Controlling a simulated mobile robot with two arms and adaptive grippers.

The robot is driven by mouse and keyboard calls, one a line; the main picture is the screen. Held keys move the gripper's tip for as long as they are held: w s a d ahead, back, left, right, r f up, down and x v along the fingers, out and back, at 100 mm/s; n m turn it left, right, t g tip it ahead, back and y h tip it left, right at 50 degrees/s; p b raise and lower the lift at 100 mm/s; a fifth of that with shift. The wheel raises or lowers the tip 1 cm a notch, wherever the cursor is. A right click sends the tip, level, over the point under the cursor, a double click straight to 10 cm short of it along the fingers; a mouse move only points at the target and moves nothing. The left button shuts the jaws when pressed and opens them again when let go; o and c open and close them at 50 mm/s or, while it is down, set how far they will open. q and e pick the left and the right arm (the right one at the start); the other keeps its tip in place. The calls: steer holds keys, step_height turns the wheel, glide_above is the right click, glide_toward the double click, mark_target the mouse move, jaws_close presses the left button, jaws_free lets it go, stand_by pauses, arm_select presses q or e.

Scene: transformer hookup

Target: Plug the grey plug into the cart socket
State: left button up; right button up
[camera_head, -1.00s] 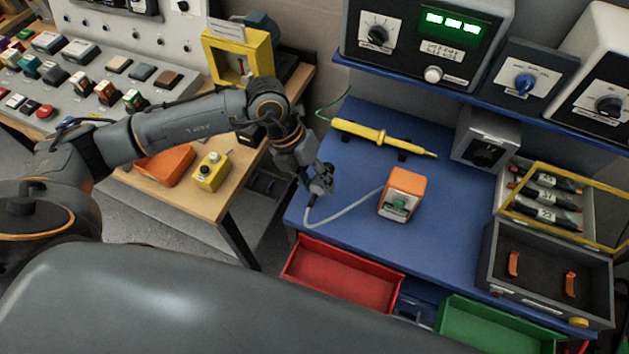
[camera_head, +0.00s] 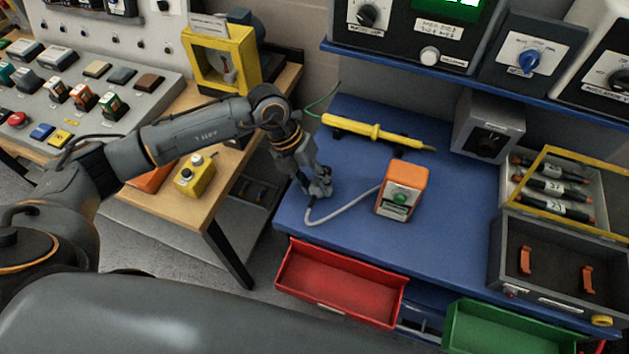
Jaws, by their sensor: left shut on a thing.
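My left gripper (camera_head: 319,184) is over the left part of the blue cart top (camera_head: 345,222). It is shut on the end of a grey cable (camera_head: 340,215). The plug itself is mostly hidden by the fingers, and I cannot make out its shape. The cable curves across the cart top to an orange and grey box (camera_head: 404,188) with a green part on its front. A grey box with a dark front (camera_head: 487,140) stands at the back right of the cart; I cannot tell if it is the socket. My right gripper is not in view.
A yellow probe (camera_head: 375,132) lies on holders behind my gripper. An open case (camera_head: 545,265) stands at right. Red (camera_head: 340,290) and green (camera_head: 495,335) bins are at the cart's front. A wooden table (camera_head: 205,203) with a yellow button box (camera_head: 195,177) is left.

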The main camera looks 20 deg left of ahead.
arm_select(q)
steer(key=o, duration=1.1)
steer(key=shift+o, duration=0.3)
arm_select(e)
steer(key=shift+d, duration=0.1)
arm_select(q)
steer(key=v, duration=1.2)
